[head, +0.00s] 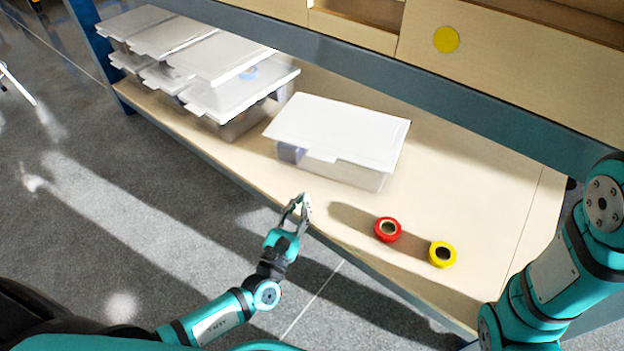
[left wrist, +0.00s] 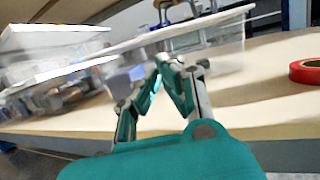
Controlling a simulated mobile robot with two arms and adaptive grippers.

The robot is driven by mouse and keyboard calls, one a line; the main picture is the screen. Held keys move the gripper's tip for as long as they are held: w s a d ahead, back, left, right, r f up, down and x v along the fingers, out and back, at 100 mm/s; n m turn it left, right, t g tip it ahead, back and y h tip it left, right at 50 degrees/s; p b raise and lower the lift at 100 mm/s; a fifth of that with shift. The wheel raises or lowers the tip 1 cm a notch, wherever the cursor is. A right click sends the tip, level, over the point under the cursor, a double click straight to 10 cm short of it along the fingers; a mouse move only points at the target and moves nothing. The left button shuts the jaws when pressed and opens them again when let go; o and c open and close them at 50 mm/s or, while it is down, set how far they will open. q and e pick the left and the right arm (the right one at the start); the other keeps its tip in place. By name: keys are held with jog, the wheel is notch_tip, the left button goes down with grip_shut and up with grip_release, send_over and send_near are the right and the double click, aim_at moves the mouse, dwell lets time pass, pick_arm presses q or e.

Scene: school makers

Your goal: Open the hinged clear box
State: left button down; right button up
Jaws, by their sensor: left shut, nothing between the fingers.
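The hinged clear box (head: 340,132) stands on the wooden shelf with its white lid down on it. Something blue shows through its side at the left. In the left wrist view the box (left wrist: 228,58) is just beyond my fingers, its lid edge above them. My left gripper (head: 304,200) is shut and empty, in front of the box at the shelf's front edge, apart from the box in the head view. It also shows in the left wrist view (left wrist: 168,62), fingertips together. My right arm comes in at the right of the head view; its gripper is out of the picture.
Several similar lidded boxes (head: 215,98) are stacked at the left of the shelf (head: 470,185). A red tape roll (head: 388,229) and a yellow tape roll (head: 442,254) lie to the right, near the front. A blue-grey beam (head: 420,86) runs above the shelf's back.

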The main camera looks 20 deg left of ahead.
pick_arm(q)
jog(key=b+x, duration=0.3)
jog(key=x, duration=0.5)
jog(key=shift+w, duration=0.4)
jog(key=shift+r, duration=0.1)
jog(key=shift+r, duration=0.1)
